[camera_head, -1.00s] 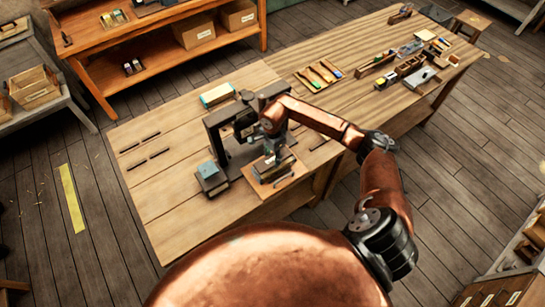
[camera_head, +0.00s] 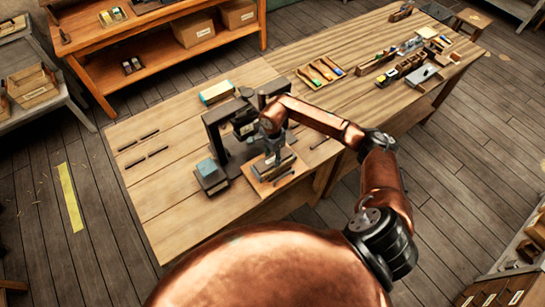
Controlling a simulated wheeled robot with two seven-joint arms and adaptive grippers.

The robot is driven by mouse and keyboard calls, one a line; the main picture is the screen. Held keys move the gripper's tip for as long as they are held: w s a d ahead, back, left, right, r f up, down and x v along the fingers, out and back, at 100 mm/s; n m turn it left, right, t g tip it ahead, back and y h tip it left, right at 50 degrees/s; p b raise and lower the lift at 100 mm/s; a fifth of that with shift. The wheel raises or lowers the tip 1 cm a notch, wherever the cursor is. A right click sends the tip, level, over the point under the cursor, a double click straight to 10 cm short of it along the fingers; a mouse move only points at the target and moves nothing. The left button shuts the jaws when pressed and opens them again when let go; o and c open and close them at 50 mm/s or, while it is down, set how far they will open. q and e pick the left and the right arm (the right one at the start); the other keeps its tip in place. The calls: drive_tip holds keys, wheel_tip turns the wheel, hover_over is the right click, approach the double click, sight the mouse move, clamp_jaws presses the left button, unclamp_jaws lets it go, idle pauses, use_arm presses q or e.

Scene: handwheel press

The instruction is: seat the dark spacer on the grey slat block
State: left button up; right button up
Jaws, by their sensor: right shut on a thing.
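The grey slat block (camera_head: 274,172) lies on a small wooden board (camera_head: 260,188) at the front edge of the bench, in front of the dark press. My right gripper (camera_head: 276,155) points down over the block. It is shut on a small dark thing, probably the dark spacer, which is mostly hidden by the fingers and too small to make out. I cannot tell whether the held thing touches the block. My left gripper is not in view.
The dark press frame (camera_head: 216,132) stands just behind and left of my right gripper. A teal-topped dark block (camera_head: 209,172) sits left of the board. A thin metal bar (camera_head: 284,177) lies on the board's right side. The bench's left part is mostly clear.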

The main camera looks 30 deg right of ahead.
drive_tip(key=shift+f, duration=0.1)
drive_tip(key=o, duration=1.3)
wheel_tip(320, 180, up, 12)
drive_tip(key=shift+r, duration=0.1)
